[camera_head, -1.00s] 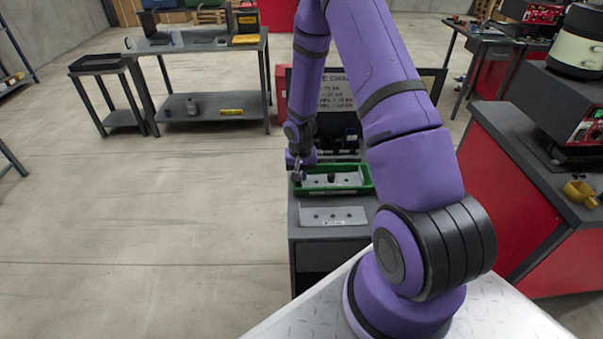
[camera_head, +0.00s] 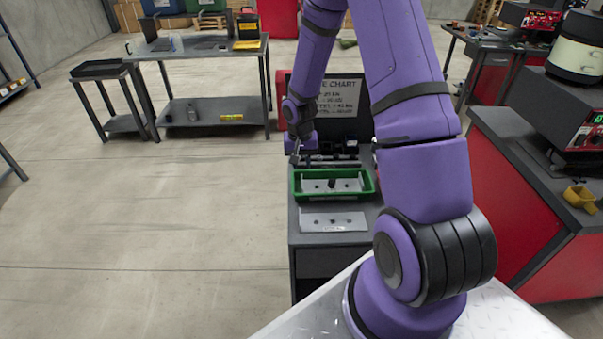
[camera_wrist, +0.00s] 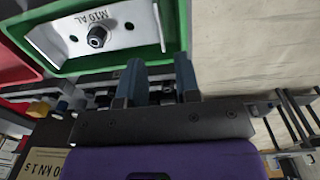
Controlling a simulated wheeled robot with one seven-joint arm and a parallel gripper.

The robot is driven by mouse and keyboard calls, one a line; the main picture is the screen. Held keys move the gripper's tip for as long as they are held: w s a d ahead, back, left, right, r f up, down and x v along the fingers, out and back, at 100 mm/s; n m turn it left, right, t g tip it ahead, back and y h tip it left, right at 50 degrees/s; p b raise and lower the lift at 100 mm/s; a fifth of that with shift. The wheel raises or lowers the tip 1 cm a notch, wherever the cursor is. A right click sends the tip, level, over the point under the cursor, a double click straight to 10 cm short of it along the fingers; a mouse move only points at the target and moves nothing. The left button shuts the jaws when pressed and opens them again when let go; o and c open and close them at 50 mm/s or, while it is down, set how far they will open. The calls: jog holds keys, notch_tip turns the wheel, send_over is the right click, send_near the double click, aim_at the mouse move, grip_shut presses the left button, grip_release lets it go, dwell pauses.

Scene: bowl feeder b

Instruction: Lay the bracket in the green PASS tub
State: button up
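The green tub (camera_head: 297,185) stands on a narrow dark stand. A flat silver-grey bracket (camera_head: 348,185) with a dark raised boss and holes lies inside it. The wrist view shows the bracket (camera_wrist: 72,38), marked "M10 AL", within the green walls (camera_wrist: 165,14). My gripper (camera_head: 296,159) is beyond the tub's far left corner, apart from the bracket. In the wrist view my gripper (camera_wrist: 158,80) has its two blue-grey fingers spread with nothing between them.
A light plate (camera_head: 333,221) with dark spots lies in front of the tub. A chart board (camera_head: 340,97) stands behind the stand, with dark fittings before it. A red bench (camera_head: 520,200) is at right; open floor is at left.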

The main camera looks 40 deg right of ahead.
jog(key=s+a+r+n+t, duration=0.1)
jog(key=s+a+r, duration=0.15)
jog(key=r, duration=0.65)
jog(key=s+a+r+n+t+h, duration=0.1)
jog(key=s+a+r, duration=0.15)
jog(key=r, duration=0.65)
jog(key=s+a+r+n, duration=0.1)
jog(key=s+a+r, duration=0.15)
jog(key=r, duration=0.75)
jog(key=s+a+r+n+t, duration=0.1)
jog(key=s+a+r+n, duration=0.1)
jog(key=s+r, duration=0.3)
jog(key=s+a+r+n+t+y, duration=0.1)
jog(key=s+r, duration=0.4)
jog(key=s, duration=0.9)
jog(key=shift+a+r+n+t, duration=0.2)
jog(key=shift+a+n+t, duration=0.35)
jog(key=shift+a, duration=0.7)
jog(key=shift+d, duration=0.1)
